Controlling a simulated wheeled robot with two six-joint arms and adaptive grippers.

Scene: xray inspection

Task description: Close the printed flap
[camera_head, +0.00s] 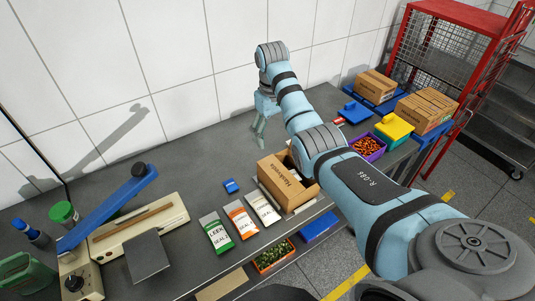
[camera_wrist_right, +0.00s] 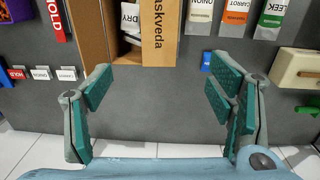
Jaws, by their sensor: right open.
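The cardboard box (camera_head: 304,190) stands on the grey table in the middle of the head view, partly behind my right arm. The printed flap (camera_head: 283,184) is its lettered panel, on the left side in the head view. In the right wrist view the printed flap (camera_wrist_right: 159,32) shows large dark letters and looks raised beside the box opening. A white packet marked DRY (camera_wrist_right: 131,18) shows inside the box. My right gripper (camera_head: 259,128) is open and empty, beyond the box near the wall. In the wrist view its fingers are spread below the flap, not touching it. My left gripper is out of view.
A sealing machine (camera_head: 140,232) with a blue lever is further left. A purple bin (camera_head: 368,148) and a yellow box (camera_head: 393,130) lie to the right. The table left of my right gripper is bare.

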